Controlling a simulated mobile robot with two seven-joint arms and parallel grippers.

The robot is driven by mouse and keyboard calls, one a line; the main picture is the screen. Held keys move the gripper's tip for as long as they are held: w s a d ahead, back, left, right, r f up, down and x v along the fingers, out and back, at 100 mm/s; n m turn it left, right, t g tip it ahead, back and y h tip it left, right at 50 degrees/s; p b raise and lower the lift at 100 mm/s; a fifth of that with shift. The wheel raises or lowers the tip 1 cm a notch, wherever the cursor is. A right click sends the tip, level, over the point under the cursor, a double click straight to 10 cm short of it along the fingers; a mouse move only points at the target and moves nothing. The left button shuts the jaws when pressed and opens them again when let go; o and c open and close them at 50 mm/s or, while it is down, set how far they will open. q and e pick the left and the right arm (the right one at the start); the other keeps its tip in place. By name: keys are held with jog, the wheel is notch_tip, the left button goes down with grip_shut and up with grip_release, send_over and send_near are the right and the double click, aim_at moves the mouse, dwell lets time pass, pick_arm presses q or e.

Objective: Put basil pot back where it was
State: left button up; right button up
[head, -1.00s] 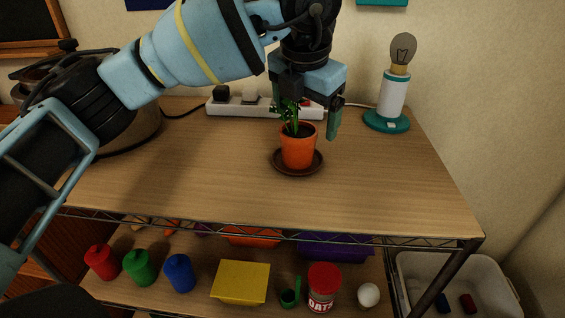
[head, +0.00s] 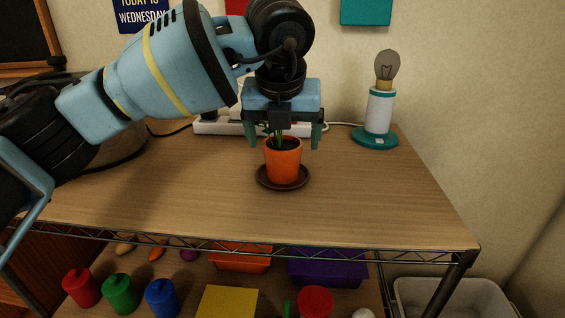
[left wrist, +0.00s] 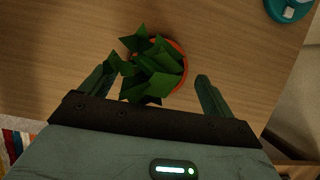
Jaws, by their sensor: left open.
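The basil pot (head: 283,162) is an orange pot with green leaves, standing upright on a dark brown saucer (head: 262,183) on the wooden top shelf. In the left wrist view the basil pot (left wrist: 178,70) shows from above, its leaves covering most of the rim. My left gripper (head: 284,145) is open above and just behind the pot, its fingers spread to either side of the leaves. In the left wrist view its fingertips (left wrist: 157,80) are apart with nothing gripped. My right gripper is not in view.
A lamp with a bare bulb (head: 379,108) stands at the back right, and a white power strip (head: 212,125) lies behind the gripper. The top shelf (head: 390,205) is clear at front and right. Canisters and bins fill the lower shelf.

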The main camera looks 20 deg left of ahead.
aim_at(283, 143)
pick_arm(q)
jog(key=shift+b+x, duration=0.4)
jog(key=shift+x, duration=2.25)
jog(key=shift+a+r, duration=0.1)
jog(key=shift+a, duration=0.05)
jog(key=shift+c, duration=0.5)
jog(key=c, duration=1.2)
jog(key=shift+r, duration=0.1)
jog(key=shift+c, duration=0.2)
jog(key=shift+r, duration=0.35)
notch_tip(283, 143, up, 3)
jog(key=shift+f+p, duration=0.1)
jog(key=shift+p, duration=0.25)
jog(key=s, duration=0.5)
jog(key=s+r, duration=0.1)
jog(key=s, duration=1)
jog(key=shift+a+r, duration=0.2)
jog(key=shift+a, duration=0.05)
